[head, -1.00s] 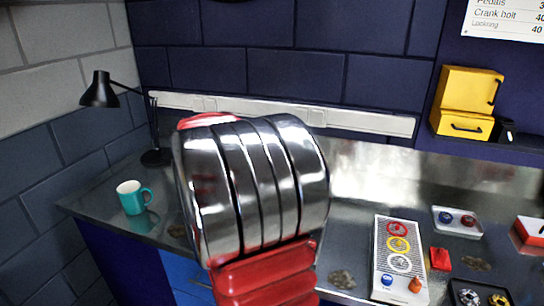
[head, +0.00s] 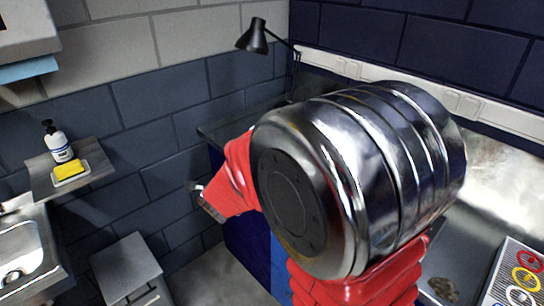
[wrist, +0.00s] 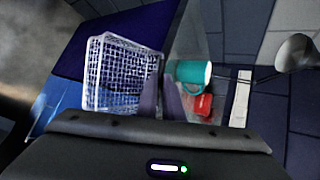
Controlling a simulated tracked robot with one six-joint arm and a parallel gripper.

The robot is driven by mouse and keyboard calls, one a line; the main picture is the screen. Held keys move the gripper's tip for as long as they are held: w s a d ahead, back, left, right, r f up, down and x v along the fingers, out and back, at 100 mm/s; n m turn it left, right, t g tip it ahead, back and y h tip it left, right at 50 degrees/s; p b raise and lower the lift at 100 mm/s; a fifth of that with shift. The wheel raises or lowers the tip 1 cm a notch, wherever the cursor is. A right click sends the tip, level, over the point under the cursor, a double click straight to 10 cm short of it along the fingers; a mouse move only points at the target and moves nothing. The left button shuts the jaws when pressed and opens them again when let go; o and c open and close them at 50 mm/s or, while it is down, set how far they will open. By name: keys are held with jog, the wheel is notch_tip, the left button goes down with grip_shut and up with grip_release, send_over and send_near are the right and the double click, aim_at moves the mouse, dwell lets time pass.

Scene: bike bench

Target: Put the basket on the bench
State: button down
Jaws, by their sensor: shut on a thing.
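A white wire basket (wrist: 125,78) shows in the wrist view, left of and against my gripper's fingers. My gripper (wrist: 167,88) is shut on the basket at its right side. The basket appears in front of the bench's dark blue side; its height relative to the bench top cannot be told. The bench (head: 222,128) shows its left corner in the head view, largely covered by my arm. The basket and gripper fingers cannot be made out in the head view.
A teal mug (wrist: 187,73) and a small red item (wrist: 202,105) are right of the fingers. A black lamp (head: 254,38) stands at the bench's back. A soap bottle (head: 58,142) and yellow sponge (head: 70,170) sit on a shelf beside a sink (head: 22,250); a grey cabinet (head: 128,268) stands below.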

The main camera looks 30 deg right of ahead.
jog(key=s+a+f+n+t+y, duration=0.1)
jog(key=s+a+f+n+y, duration=0.1)
jog(key=a, duration=0.7)
jog(key=shift+f, duration=0.6)
jog(key=shift+d, duration=0.65)
jog(key=shift+s, duration=0.15)
